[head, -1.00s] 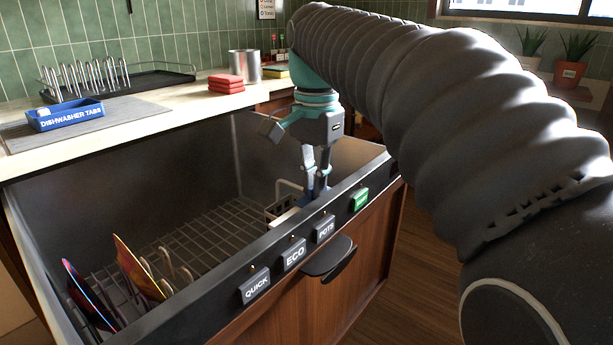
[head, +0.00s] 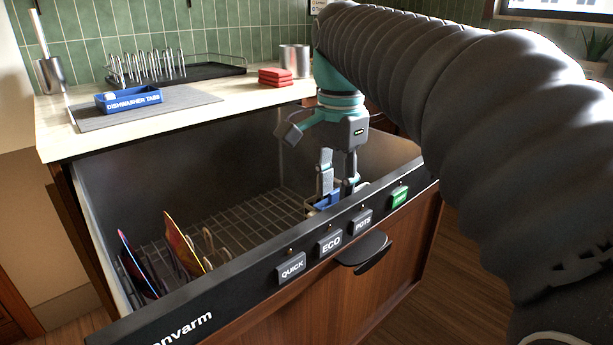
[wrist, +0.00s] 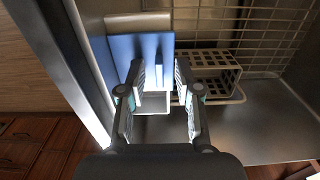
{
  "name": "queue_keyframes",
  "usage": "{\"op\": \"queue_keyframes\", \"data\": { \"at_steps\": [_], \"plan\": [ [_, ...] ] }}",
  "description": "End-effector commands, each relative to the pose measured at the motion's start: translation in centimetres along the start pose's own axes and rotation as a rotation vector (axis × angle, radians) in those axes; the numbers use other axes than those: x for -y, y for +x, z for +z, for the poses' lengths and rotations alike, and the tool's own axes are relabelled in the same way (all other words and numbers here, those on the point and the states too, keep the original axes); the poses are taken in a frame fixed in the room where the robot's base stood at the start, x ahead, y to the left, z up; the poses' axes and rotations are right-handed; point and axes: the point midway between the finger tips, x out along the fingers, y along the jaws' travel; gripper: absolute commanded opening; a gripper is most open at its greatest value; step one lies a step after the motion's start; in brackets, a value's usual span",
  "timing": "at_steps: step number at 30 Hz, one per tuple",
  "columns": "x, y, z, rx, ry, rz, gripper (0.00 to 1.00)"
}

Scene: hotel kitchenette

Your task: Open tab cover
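The tab cover is a blue panel with a raised ridge (wrist: 118,52) at the drawer's front wall in the wrist view. Part of it shows as a blue patch (head: 328,201) below my gripper in the head view. A pale tray-like recess (wrist: 153,102) shows beside the cover, between my fingers. My gripper (wrist: 160,78) points down into the drawer, its fingers apart on both sides of the ridge. I cannot tell whether either finger touches the ridge. In the head view my gripper (head: 338,172) is just inside the drawer's front edge.
The dishwasher drawer (head: 100,200) is pulled out, with a wire rack and coloured plates (head: 182,243) at left. A perforated basket (wrist: 208,72) stands beside the cover. The front panel carries buttons and a handle (head: 362,250). The counter holds a blue dishwasher-tabs box (head: 130,101).

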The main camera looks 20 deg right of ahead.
Motion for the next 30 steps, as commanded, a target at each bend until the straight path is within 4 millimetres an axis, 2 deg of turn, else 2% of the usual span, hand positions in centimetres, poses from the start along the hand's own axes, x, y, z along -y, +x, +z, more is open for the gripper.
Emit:
{"op": "queue_keyframes", "data": {
  "at_steps": [5, 8, 21, 30],
  "plan": [
    [0.0, -0.3, 0.0, 0.000, 0.000, 0.000, 0.33],
    [0.1, -1.2, -0.1, -0.001, 0.000, -0.002, 0.33],
    [0.1, -8.8, -0.1, -0.001, 0.000, -0.001, 0.33],
    [0.0, -11.7, 0.0, 0.000, 0.000, 0.000, 0.33]
  ]
}}
